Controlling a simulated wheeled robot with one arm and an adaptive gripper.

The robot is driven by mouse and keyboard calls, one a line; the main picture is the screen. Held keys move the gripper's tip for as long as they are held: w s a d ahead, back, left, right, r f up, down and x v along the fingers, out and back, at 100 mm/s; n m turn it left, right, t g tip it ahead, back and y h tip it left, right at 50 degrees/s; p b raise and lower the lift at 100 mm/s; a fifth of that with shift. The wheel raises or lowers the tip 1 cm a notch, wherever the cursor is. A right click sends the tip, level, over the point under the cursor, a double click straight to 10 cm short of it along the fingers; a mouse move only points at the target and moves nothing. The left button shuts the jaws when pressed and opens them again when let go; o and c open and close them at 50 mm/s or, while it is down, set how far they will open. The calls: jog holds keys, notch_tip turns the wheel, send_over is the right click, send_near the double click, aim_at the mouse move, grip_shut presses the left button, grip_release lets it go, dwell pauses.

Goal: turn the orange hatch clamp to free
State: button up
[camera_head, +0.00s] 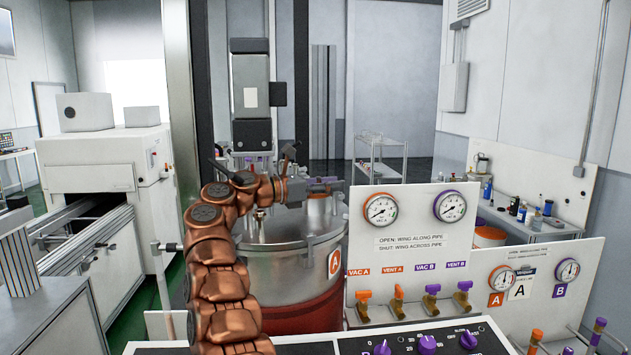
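The steel vessel (292,268) with an orange A label stands in the middle, its lid partly behind my copper arm. Small orange and purple fittings (322,183) show on top of the lid, just right of my arm's end. I cannot tell for certain which of them is the orange hatch clamp, or how it is turned. My gripper (291,172) is at the lid's top, close beside these fittings. It is small and partly hidden by my wrist, so I cannot tell whether its fingers are apart or touch anything.
A gauge panel (416,255) with orange and purple valve handles stands right of the vessel. A control box (430,345) with purple knobs is in front. A tall dark column unit (250,95) rises behind the lid. A white conveyor machine (108,190) stands at left.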

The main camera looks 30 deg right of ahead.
jog(key=shift+s+f+n+t+b, duration=0.15)
jog(key=shift+n+t+b, duration=0.85)
jog(key=shift+b, duration=1.75)
jog(key=n+t+b, duration=0.1)
jog(key=t+b, duration=0.2)
jog(key=b, duration=0.2)
jog(key=shift+n+t, duration=0.3)
jog(key=shift+s+n+t+b, duration=0.2)
jog(key=shift+n+t+b, duration=0.7)
jog(key=shift+t+b, duration=0.55)
